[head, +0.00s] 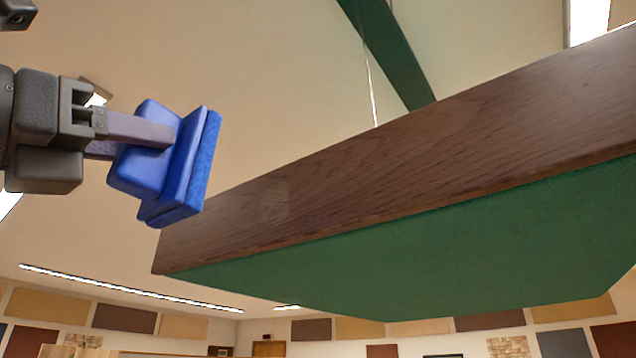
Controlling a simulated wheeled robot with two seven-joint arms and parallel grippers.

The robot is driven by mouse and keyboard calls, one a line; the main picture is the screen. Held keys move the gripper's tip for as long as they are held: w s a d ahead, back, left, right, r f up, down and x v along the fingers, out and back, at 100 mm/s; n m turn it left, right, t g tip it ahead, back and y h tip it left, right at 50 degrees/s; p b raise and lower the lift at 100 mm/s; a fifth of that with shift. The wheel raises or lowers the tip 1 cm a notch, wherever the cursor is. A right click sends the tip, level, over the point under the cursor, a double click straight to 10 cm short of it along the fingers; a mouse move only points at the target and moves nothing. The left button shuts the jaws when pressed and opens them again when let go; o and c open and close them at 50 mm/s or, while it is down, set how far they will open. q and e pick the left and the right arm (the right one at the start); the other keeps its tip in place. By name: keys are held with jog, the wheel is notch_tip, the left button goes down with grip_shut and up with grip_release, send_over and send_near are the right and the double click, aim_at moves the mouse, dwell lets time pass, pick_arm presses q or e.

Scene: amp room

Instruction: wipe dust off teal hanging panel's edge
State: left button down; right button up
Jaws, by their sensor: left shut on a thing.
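The hanging panel has a teal-green underside (430,260) and a brown wood-grain edge (420,160). It fills the right and middle of the head view, seen from below. A faint paler patch (274,206) shows on the edge near its left end; I cannot tell surely if it is dust. My left gripper (150,138) is shut on a blue block-shaped wiper (185,165) with a flat pad facing right. The wiper is just above and left of the edge's left end; I cannot tell whether it touches. My right gripper is not in view.
A thin wire (370,85) rises from behind the panel. A green beam (390,50) crosses the ceiling above it. A strip light (125,287) and coloured wall panels (125,318) are far behind. Open air lies left of and below the panel.

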pick_arm(q)
jog(key=shift+w+d+p, duration=0.3)
jog(key=shift+w+d, duration=0.75)
jog(key=shift+w, duration=0.3)
jog(key=shift+w+d+p, duration=0.25)
jog(key=shift+w+d, duration=0.8)
jog(key=shift+w, duration=0.25)
jog(key=shift+w+d, duration=0.6)
jog(key=shift+w, duration=0.15)
jog(key=s+d+b, duration=0.1)
jog(key=s+d, duration=0.1)
jog(key=d, duration=0.1)
jog(key=shift+s+d, duration=0.1)
jog(key=shift+s, duration=0.1)
jog(key=shift+w+a+p, duration=0.25)
jog(key=shift+w+a, duration=0.4)
jog(key=shift+a, duration=0.2)
jog(key=shift+w+a+p, duration=0.25)
jog(key=shift+w+a, duration=0.35)
jog(key=shift+a, duration=0.2)
